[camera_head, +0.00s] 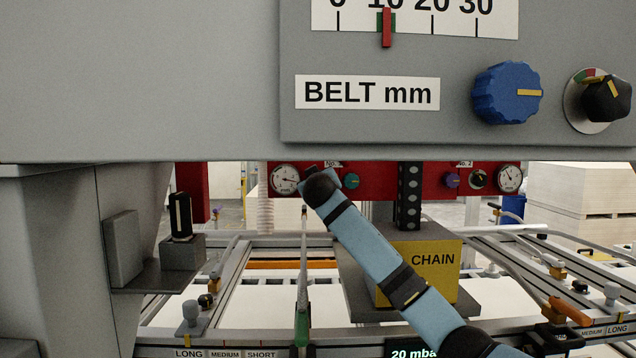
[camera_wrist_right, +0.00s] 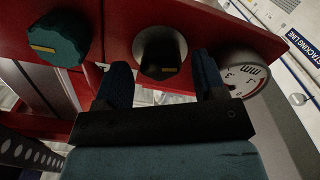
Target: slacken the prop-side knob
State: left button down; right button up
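A red panel (camera_head: 395,181) under the grey housing carries two control sets. The left set has a gauge (camera_head: 285,180) and a teal knob (camera_head: 351,181), the teal knob nearer the black perforated post (camera_head: 410,195). In the right wrist view, the teal knob (camera_wrist_right: 58,40) is at upper left, a black knob (camera_wrist_right: 160,52) with an orange mark is in the middle and the gauge (camera_wrist_right: 240,77) is at right. My right gripper (camera_wrist_right: 162,65) is open, its fingers on either side of the black knob with visible gaps. Its hand (camera_head: 320,185) hides that knob in the head view. My left gripper is out of view.
A yellow CHAIN box (camera_head: 430,262) stands close beside my right arm. The housing above bears a large blue knob (camera_head: 507,92).

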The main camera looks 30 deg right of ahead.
pick_arm(q)
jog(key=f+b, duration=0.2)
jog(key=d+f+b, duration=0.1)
jog(key=b, duration=0.1)
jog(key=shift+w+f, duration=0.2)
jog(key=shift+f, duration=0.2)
pick_arm(e)
jog(key=v, duration=1.3)
jog(key=shift+s, duration=0.4)
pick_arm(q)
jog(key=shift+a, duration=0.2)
pick_arm(e)
jog(key=shift+a+f, duration=0.1)
